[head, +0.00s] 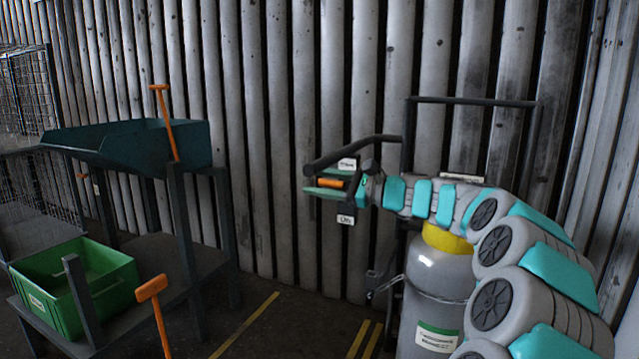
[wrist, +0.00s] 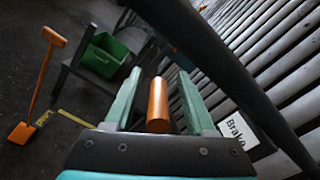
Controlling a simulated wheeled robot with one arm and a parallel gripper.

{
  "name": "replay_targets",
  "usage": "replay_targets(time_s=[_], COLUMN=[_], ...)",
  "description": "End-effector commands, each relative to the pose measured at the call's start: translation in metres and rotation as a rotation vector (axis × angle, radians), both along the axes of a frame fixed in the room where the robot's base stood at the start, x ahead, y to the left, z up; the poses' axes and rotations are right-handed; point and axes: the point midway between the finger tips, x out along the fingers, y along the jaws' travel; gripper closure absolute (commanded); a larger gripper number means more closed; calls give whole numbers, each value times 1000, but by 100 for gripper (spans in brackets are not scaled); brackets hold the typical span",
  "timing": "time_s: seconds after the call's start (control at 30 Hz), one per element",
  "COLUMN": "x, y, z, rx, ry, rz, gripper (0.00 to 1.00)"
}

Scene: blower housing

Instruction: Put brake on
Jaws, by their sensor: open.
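An orange cylindrical grip (head: 329,182) is between the fingers of my gripper (head: 326,188), beneath a dark bar. In the wrist view the orange grip (wrist: 158,105) lies between the two green fingers of my open gripper (wrist: 157,98), with gaps visible on both sides. A white label (wrist: 241,131) reading "Brake" is right of the fingers. In the head view, one small white label (head: 347,163) is above the grip and another (head: 346,218), apparently reading "On", is below it. The lever's shaft and pivot are hidden.
A dark bar (wrist: 230,75) crosses close above my fingers. A grey cylinder (head: 437,290) with a yellow collar stands below my arm. A ribbed metal wall (head: 280,100) is behind.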

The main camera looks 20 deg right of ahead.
Motion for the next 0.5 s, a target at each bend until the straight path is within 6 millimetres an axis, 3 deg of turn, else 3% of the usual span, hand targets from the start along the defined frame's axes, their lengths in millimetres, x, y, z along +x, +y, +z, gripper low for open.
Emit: replay_targets(time_s=[0.2, 0.5], x=[0, 0], y=[0, 0], z=[0, 0], rx=[0, -1], ry=[0, 1], rz=[0, -1], gripper=[46, 80])
